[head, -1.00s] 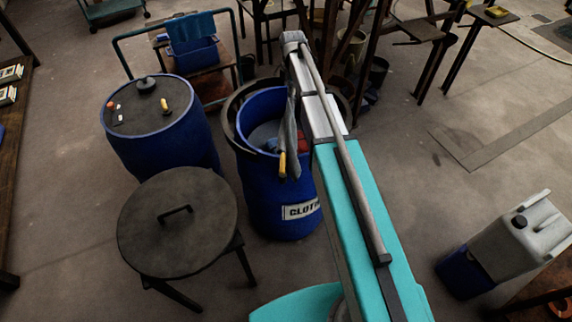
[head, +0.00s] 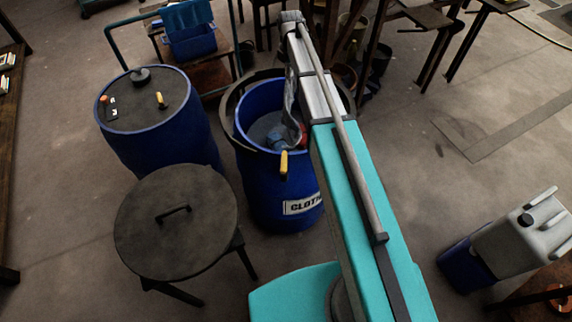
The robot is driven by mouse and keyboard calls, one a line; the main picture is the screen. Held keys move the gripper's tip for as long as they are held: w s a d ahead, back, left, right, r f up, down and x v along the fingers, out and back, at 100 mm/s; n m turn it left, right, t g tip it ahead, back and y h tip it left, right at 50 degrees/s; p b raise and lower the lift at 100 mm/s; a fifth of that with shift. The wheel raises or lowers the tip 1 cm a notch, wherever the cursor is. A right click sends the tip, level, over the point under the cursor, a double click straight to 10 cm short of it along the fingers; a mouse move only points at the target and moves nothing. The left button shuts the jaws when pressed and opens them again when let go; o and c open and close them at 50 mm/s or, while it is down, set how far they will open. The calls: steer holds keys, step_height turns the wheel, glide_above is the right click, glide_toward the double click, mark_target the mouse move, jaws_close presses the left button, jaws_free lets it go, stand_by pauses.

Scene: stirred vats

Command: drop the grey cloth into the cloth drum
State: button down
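The blue cloth drum (head: 262,190), labelled "CLOTH", stands open in the middle of the head view. My arm reaches over its right side. A grey strip (head: 290,102) hangs beside the arm's far end and runs down into the drum mouth; it looks like the grey cloth, but I cannot separate it clearly from my gripper. A blue-grey crumpled patch and a bit of red show inside the drum. My gripper's fingers are hidden or too small to make out, so its hold is unclear.
A dark round lid (head: 176,220) rests on a stand in front left of the drum. A closed blue drum (head: 160,145) stands to the left. A grey canister (head: 522,240) is at right. Tables stand behind. Open floor lies to the right of my arm.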

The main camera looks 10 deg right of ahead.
steer(key=shift+f, duration=0.15)
step_height(320, 180, down, 8)
steer(key=d+m+b, duration=0.1)
steer(key=m+b, duration=0.1)
steer(key=b, duration=0.6)
steer(key=shift+d, duration=0.1)
steer(key=shift+f, duration=0.15)
steer(key=shift+f+b, duration=2.85)
steer(key=shift+b, duration=0.25)
steer(key=c, duration=0.8)
jaws_free()
